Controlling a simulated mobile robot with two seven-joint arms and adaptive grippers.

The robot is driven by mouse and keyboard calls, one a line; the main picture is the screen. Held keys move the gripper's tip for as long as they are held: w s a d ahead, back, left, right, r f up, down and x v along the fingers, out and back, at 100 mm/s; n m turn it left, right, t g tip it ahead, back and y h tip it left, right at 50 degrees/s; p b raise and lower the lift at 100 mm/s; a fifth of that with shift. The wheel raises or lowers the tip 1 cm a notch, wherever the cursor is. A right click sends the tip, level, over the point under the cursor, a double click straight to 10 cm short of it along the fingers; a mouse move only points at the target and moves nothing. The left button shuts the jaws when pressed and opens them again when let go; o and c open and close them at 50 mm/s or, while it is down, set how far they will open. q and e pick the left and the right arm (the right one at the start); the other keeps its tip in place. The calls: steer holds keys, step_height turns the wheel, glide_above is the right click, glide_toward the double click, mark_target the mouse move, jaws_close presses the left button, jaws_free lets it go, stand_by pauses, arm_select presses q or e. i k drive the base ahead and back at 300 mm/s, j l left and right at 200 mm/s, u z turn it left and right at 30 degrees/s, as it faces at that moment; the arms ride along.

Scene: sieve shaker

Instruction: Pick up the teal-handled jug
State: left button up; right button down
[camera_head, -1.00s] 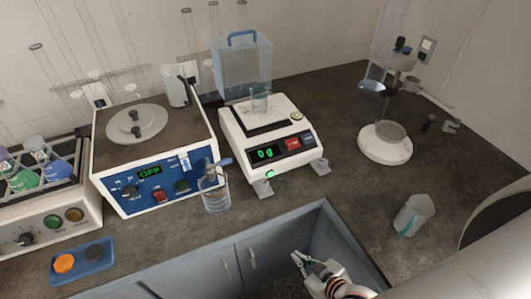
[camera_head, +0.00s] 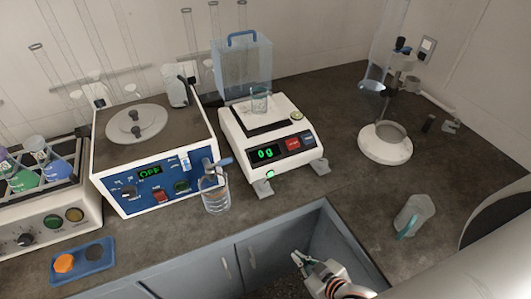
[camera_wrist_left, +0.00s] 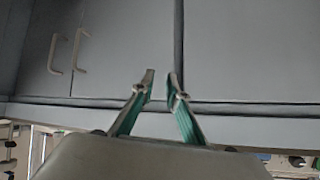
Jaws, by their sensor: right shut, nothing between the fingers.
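The teal-handled jug (camera_head: 416,213) is a pale grey jug on the dark counter at the right in the head view. Its teal handle is on its lower left side. My right gripper (camera_head: 299,259) is shut and empty. It shows left of and below the jug, over the recess in front of the blue-grey cabinets, well apart from the jug. My left gripper (camera_wrist_left: 160,76) shows in the left wrist view, with a gap between its fingertips and nothing in it. Grey cabinet fronts (camera_wrist_left: 230,50) are beyond it. The jug is not in that view.
A white stand (camera_head: 385,145) is behind the jug. A balance (camera_head: 266,152) reading 0 g, a beaker (camera_head: 215,195) and a blue-fronted machine (camera_head: 150,175) are further left. Another jug (camera_head: 177,92) stands at the back. The counter around the teal-handled jug is mostly clear.

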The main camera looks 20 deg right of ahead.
mark_target(417, 211)
steer(key=j+z, duration=0.2)
steer(key=z, duration=0.25)
steer(key=k+j+z, duration=0.1)
steer(key=z, duration=0.3)
steer(key=k+j+z, duration=0.1)
steer(key=j+z, duration=0.2)
steer(key=z, duration=0.15)
steer(key=i+z, duration=0.15)
steer(key=z, duration=0.2)
steer(key=i+j+z, duration=0.1)
steer(key=z, duration=0.25)
steer(key=i+j+z, duration=0.1)
steer(key=z, duration=0.25)
